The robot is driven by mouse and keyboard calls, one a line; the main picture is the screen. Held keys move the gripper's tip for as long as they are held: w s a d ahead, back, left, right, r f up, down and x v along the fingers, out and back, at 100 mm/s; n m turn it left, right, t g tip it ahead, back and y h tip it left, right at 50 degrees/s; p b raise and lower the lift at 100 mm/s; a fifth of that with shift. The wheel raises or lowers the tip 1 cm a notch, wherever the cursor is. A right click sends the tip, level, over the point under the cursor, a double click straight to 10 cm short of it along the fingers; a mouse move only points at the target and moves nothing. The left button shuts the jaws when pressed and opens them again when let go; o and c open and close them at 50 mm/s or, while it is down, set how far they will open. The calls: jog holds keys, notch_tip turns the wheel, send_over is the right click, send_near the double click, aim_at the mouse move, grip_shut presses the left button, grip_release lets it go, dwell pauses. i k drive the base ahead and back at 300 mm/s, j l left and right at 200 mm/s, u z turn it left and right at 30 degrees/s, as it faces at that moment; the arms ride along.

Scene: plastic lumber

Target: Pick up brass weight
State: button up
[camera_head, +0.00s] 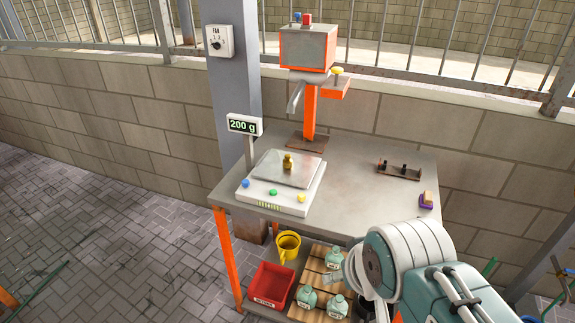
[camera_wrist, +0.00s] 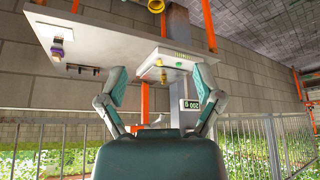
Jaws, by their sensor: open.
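The small brass weight (camera_head: 288,163) stands upright on the metal plate of a white scale (camera_head: 262,199), whose display (camera_head: 243,125) reads 200 g. In the wrist view, which is upside down, the brass weight (camera_wrist: 163,79) shows between my two fingers, some way beyond them, with the scale (camera_wrist: 165,56) around it. My gripper (camera_wrist: 161,88) is open, with its fingers wide apart and nothing between them. In the head view my arm is at the lower right, to the right of and nearer than the scale; my fingers are not clear there.
The scale stands on a grey table (camera_head: 350,180) with orange legs. An orange press (camera_head: 308,60) stands behind it, and a dark rack (camera_head: 398,170) and a purple-based brush (camera_head: 427,199) lie right. Below are a red bin (camera_head: 270,286), yellow jug (camera_head: 288,245) and several bottles.

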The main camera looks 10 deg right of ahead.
aim_at(288, 163)
jog(key=i+j+z, duration=0.4)
jog(key=j, duration=0.2)
jog(key=i+j+z, duration=0.2)
jog(key=j, duration=0.15)
jog(key=i+j+z, duration=0.2)
jog(key=j, duration=0.15)
jog(key=i+j+z, duration=0.2)
jog(key=j, duration=0.2)
jog(key=k, duration=0.1)
